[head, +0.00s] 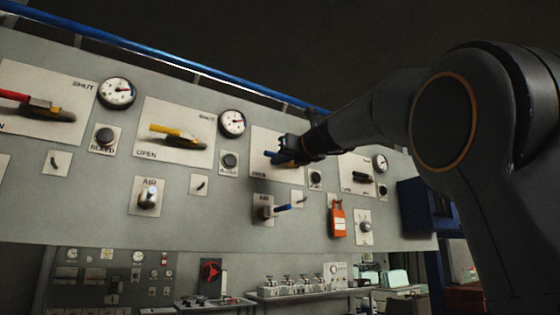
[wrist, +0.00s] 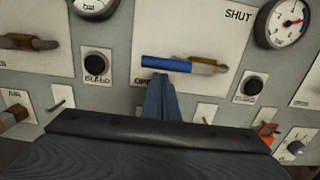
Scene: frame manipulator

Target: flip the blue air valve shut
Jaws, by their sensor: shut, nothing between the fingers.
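The small air valve with a blue handle (head: 283,208) is on a plate marked AIR, low on the grey panel in the head view. Its handle points right, nearly level. It does not show in the wrist view, where my gripper covers that area. My gripper (head: 284,152) is above it, in front of a larger plate with a blue-handled lever (wrist: 168,62). In the wrist view my gripper (wrist: 158,78) is shut and empty, its tips just below that lever's blue grip. I cannot tell whether they touch it. The lever lies nearly level, its grip toward OPEN.
A yellow lever (head: 172,131) and a red lever (head: 25,101) are to the left. Gauges (head: 232,123), black bleed knobs (head: 229,161) and another air valve (head: 149,196) stick out from the panel. An orange tag (head: 337,221) hangs to the right of the blue air valve.

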